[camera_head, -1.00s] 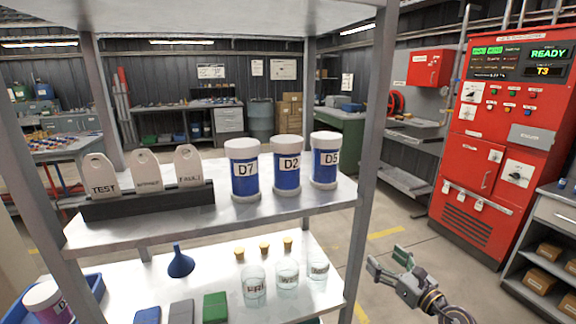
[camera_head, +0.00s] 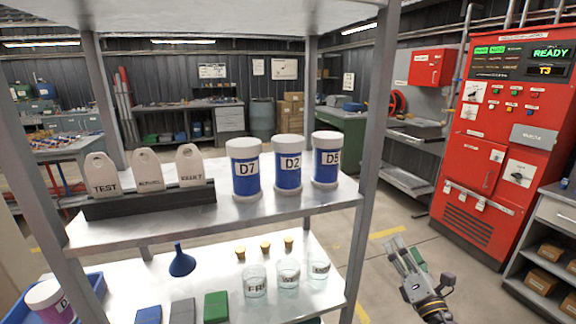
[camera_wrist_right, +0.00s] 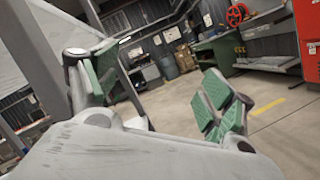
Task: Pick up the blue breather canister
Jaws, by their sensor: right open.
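Three blue canisters with white lids stand upright in a row on the upper shelf: D7 (camera_head: 244,169), D2 (camera_head: 288,164) and one at the right (camera_head: 326,160) whose label reads like D5. My right gripper (camera_head: 402,252) is in the lower right of the head view, outside the shelf's right post, apart from the canisters. It is open and empty; its green-padded fingers stand wide apart in the right wrist view (camera_wrist_right: 160,95). No canister shows in the wrist view. My left gripper is not in view.
Tags in a dark holder (camera_head: 150,205) stand left of the canisters. The shelf post (camera_head: 371,150) is between the canisters and my right gripper. Below are a blue funnel (camera_head: 181,262), glass jars (camera_head: 255,282) and a blue bin (camera_head: 92,293). A red cabinet (camera_head: 500,150) stands at the right.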

